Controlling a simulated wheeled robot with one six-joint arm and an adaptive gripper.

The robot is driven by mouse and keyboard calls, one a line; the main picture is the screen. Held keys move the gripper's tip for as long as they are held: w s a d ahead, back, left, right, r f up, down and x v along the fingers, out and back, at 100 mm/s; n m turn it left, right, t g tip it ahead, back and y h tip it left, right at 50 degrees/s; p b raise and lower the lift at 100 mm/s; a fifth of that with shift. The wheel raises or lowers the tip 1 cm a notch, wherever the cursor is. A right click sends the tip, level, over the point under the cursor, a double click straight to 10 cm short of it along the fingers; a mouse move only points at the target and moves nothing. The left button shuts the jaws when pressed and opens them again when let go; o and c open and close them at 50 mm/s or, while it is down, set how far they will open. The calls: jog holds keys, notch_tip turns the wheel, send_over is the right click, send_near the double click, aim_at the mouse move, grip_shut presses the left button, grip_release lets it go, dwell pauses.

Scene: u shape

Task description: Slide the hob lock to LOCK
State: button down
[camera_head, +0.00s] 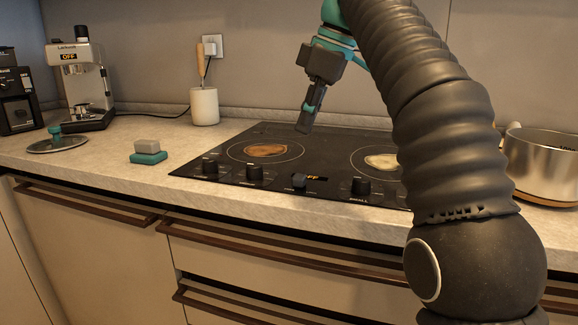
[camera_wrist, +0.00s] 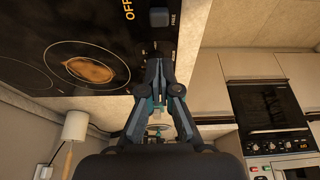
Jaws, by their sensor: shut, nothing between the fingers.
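The black hob (camera_head: 225,185) is set into the counter. The hob lock (camera_head: 300,181) is a small dark block on the hob's front strip, between the knobs, with an OFF display beside it. In the wrist view the lock (camera_wrist: 159,17) is at the top, with the word FREE next to it. My gripper (camera_head: 304,129) hangs above the hob, pointing down, apart from the lock. Its fingers (camera_wrist: 158,58) are shut with nothing between them. No LOCK label is readable.
Several knobs, such as one at the left (camera_head: 255,173) and one at the right (camera_head: 360,187), line the front strip. Pancake-like rounds (camera_head: 265,150) lie on the burners. A steel pot (camera_head: 540,165) stands right. A sponge (camera_head: 148,157) and utensil crock (camera_head: 204,106) stand left.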

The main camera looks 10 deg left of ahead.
aim_at(282, 183)
jog(key=shift+x, duration=4.95)
